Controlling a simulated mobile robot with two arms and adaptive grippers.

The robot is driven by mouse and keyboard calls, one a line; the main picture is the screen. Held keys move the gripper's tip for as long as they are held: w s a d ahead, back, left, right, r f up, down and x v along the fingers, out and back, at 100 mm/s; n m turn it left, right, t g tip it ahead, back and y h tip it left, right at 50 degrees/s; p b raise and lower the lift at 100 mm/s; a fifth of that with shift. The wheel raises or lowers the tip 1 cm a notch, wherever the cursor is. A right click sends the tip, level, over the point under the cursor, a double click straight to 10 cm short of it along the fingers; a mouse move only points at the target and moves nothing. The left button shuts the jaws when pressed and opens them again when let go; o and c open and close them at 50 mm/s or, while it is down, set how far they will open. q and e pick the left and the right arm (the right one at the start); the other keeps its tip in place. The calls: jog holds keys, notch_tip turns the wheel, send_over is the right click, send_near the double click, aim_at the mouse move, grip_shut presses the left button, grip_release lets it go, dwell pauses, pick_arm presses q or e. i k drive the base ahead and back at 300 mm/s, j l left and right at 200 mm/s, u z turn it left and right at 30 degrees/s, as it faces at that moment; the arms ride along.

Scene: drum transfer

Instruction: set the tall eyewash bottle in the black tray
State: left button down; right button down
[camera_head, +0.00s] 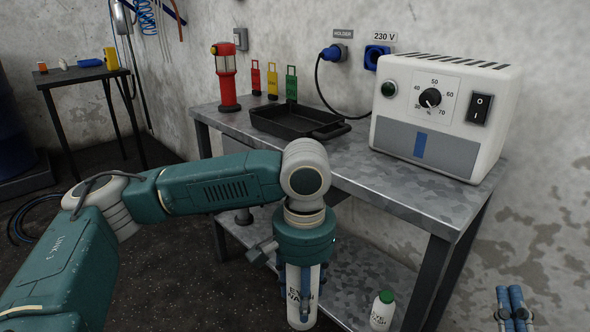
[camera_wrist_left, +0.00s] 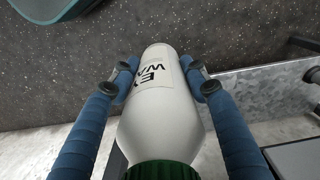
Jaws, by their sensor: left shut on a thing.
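The tall eyewash bottle (camera_head: 301,303), white with dark lettering, hangs cap-up in my left gripper (camera_head: 304,285), in front of the bench. In the left wrist view my left gripper (camera_wrist_left: 162,75) has its blue fingers on both sides of the bottle (camera_wrist_left: 160,110), and its green cap (camera_wrist_left: 163,170) is nearest the camera. The black tray (camera_head: 272,125) lies on the bench top behind and above the gripper and looks empty. My right gripper (camera_head: 513,308) shows at the lower right, away from the bench objects. Its fingers look close together, but their opening is unclear.
A red lantern (camera_head: 225,78) and coloured tags (camera_head: 272,80) stand behind the tray. A white control box (camera_head: 445,115) fills the bench's right. The bench front (camera_head: 375,185) is bare.

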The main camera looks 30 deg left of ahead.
aim_at(284, 124)
jog(key=j+z, duration=0.45)
jog(key=j, duration=1.85)
